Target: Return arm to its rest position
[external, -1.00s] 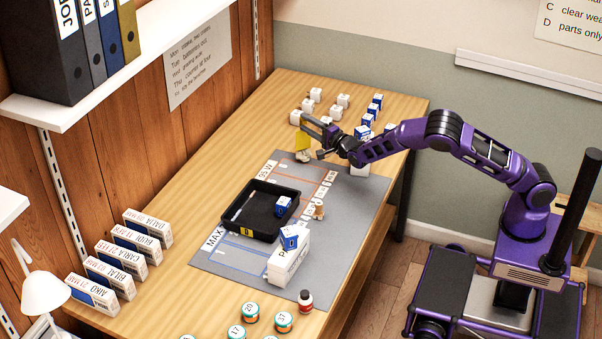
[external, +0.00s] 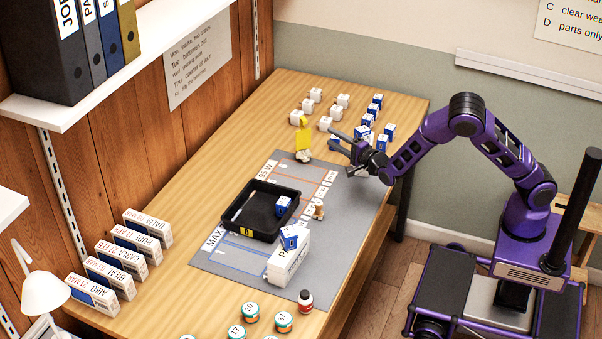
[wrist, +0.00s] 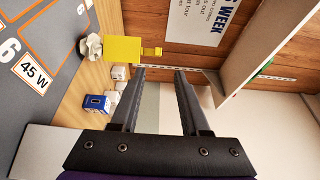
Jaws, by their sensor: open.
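My gripper (external: 352,153) is open and empty, above the far right part of the desk. In the wrist view my gripper (wrist: 160,72) shows two spread fingers with nothing between them. My arm (external: 466,120) is bent up, with its elbow raised. A yellow tag (external: 304,139) with a small pale object (external: 304,156) at its foot stands to the left of my gripper. The yellow tag also shows in the wrist view (wrist: 122,49), left of the fingers.
A grey mat (external: 225,262) on the wooden desk (external: 190,200) carries a black tray (external: 250,232) and a white box (external: 288,262). Several white and blue small boxes (external: 375,103) stand at the far end. A wall shelf (external: 150,40) is at upper left.

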